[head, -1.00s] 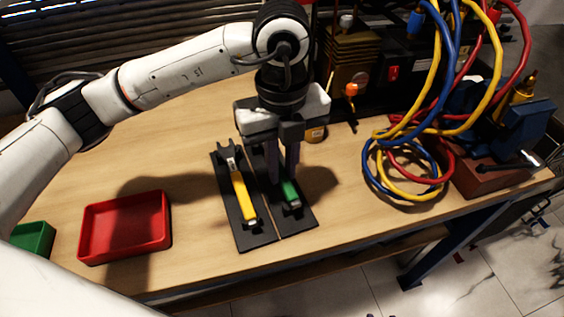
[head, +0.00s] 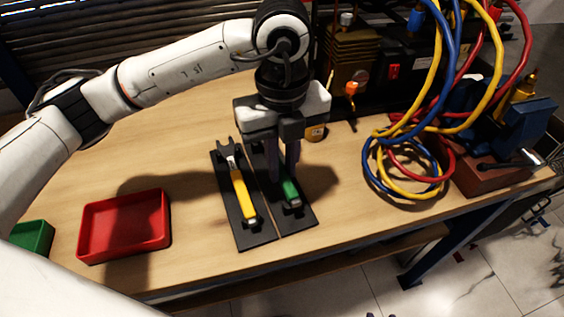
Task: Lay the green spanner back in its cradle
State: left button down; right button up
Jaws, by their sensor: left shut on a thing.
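The green spanner (head: 290,190) lies along the right-hand black cradle (head: 306,219). Its green handle end shows; its far part is hidden behind my left gripper. My left gripper (head: 283,176) points down over this cradle and is shut on the green spanner. I cannot tell whether the spanner rests fully in the cradle or sits slightly above it. A yellow spanner (head: 242,196) lies in the left-hand black cradle (head: 256,239), beside it. My right gripper is not in view.
A red tray (head: 165,238) and a green tray (head: 48,240) stand at the left. Coiled blue, yellow and red hoses (head: 408,197) lie to the right, near a blue vise-like device (head: 525,127). Dark equipment lines the back. Bare bench lies between the red tray and the cradles.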

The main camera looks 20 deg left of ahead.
pick_arm(q)
jog(key=shift+f+b, duration=0.7)
jog(key=shift+f, duration=0.1)
dwell(0.5)
jog(key=c, duration=1.6)
grip_release()
notch_tip(320, 180, up, 10)
jog(key=shift+r+p, duration=0.2)
jog(key=shift+p, duration=0.25)
